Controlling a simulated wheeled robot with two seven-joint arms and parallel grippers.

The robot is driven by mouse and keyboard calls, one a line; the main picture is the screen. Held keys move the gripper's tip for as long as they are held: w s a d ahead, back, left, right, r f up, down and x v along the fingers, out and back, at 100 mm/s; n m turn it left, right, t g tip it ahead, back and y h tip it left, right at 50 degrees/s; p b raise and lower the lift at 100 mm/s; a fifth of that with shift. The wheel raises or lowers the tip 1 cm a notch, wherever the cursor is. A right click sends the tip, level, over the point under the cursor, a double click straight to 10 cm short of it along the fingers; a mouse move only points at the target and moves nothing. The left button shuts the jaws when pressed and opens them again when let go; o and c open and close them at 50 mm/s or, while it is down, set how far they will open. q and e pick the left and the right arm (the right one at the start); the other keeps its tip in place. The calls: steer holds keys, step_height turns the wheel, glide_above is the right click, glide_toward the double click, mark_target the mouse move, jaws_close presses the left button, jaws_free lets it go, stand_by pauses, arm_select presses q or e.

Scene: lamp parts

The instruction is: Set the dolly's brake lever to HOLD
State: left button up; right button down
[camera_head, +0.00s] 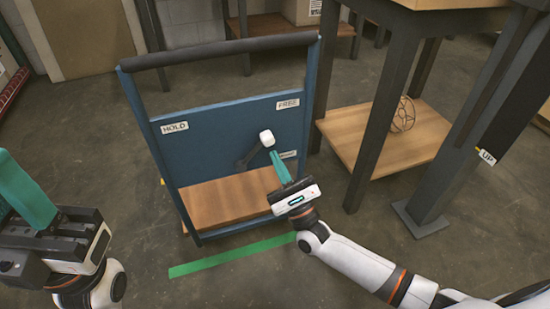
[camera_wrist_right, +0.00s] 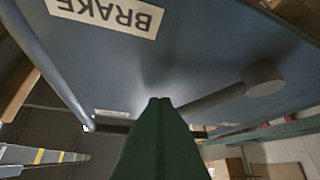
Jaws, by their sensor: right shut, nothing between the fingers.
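The blue dolly (camera_head: 215,125) stands upright with a HOLD label (camera_head: 174,127) at its panel's left and a FREE label (camera_head: 288,104) at its right. The dark brake lever (camera_head: 252,155) slants up and right from its pivot, its white knob (camera_head: 267,138) on the FREE side. My right gripper (camera_head: 274,153) is shut and empty, its tips just below and right of the knob; I cannot tell whether they touch. In the right wrist view, the lever (camera_wrist_right: 212,101) runs behind the green fingers (camera_wrist_right: 160,100), which hide the knob. My left gripper (camera_head: 25,190) is at the left edge, partly cut off.
A BRAKE label (camera_wrist_right: 105,14) shows upside down in the right wrist view. A table with dark legs (camera_head: 385,100) and a low wooden shelf (camera_head: 395,150) stands close right of the dolly. Green tape (camera_head: 230,255) lies on the floor in front.

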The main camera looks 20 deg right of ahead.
steer(key=shift+a+r, duration=0.2)
steer(key=shift+r, duration=0.4)
steer(key=shift+a+r, duration=0.15)
steer(key=shift+r, duration=0.4)
steer(key=shift+r, duration=0.1)
